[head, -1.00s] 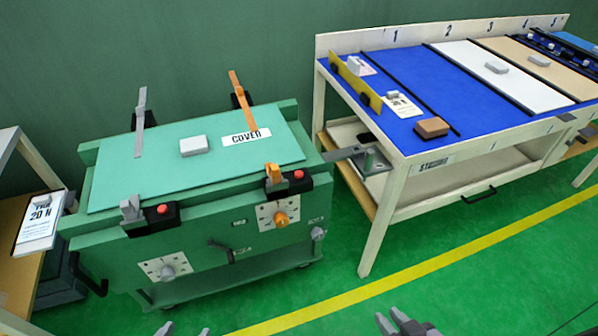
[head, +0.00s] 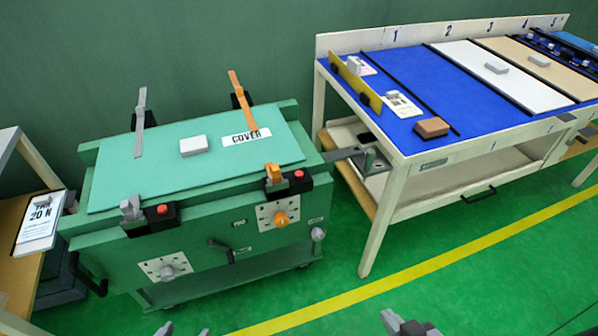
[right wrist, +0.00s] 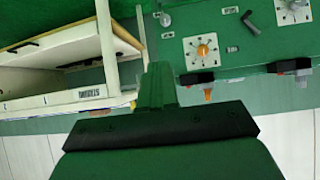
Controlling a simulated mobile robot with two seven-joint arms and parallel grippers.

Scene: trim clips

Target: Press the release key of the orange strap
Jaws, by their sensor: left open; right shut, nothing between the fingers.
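The orange strap (head: 241,98) rises at a slant behind the green cover (head: 110,197) at the right end of the green cart. In line with it, at the front edge, is an orange buckle (head: 274,174) on a black block with a red release key (head: 298,174). A grey strap (head: 140,122), grey buckle (head: 131,208) and second red key (head: 162,210) sit at the left. My left gripper (head: 182,331) is open at the bottom edge, partly cut off. My right gripper (head: 391,320) is shut and empty, apart from the cart; its fingers show in the right wrist view (right wrist: 158,82).
The cart front carries an orange knob (head: 281,217), a grey knob (head: 167,271) and a dark handle (head: 222,248). A grey block (head: 193,146) lies on the cover. A white-framed table (head: 383,190) stands right. Green floor lies open in front.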

